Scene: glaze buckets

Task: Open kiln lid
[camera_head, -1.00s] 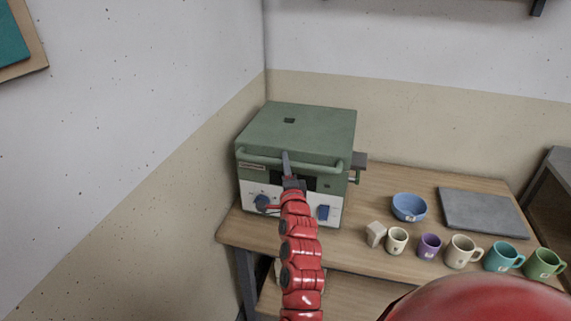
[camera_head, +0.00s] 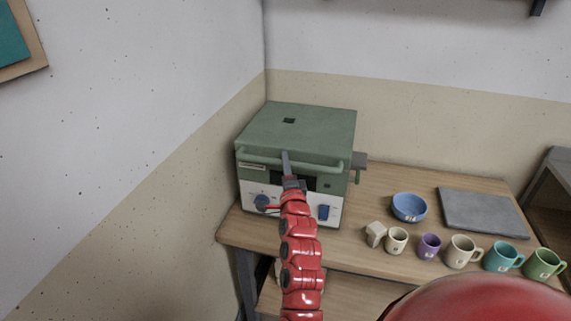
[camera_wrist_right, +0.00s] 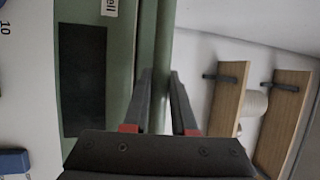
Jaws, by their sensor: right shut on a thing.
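The green kiln (camera_head: 310,122) stands on the wooden table against the corner walls, and its lid is down. A long green handle bar (camera_head: 318,165) runs across the lid's front edge. My right gripper (camera_head: 286,158) reaches up to this bar from the front. In the right wrist view the bar (camera_wrist_right: 163,60) runs between the two dark fingers of the gripper (camera_wrist_right: 160,100), which is shut on it. The kiln's white front panel (camera_head: 333,201) has blue knobs, and the dark window above it is partly hidden by my gripper. My left gripper is not in view.
To the right on the wooden table (camera_head: 350,245) are a blue bowl (camera_head: 409,207), a small beige block (camera_head: 375,233), several mugs and a grey slab (camera_head: 482,210). A wall is close on the kiln's left. The space above the lid is free.

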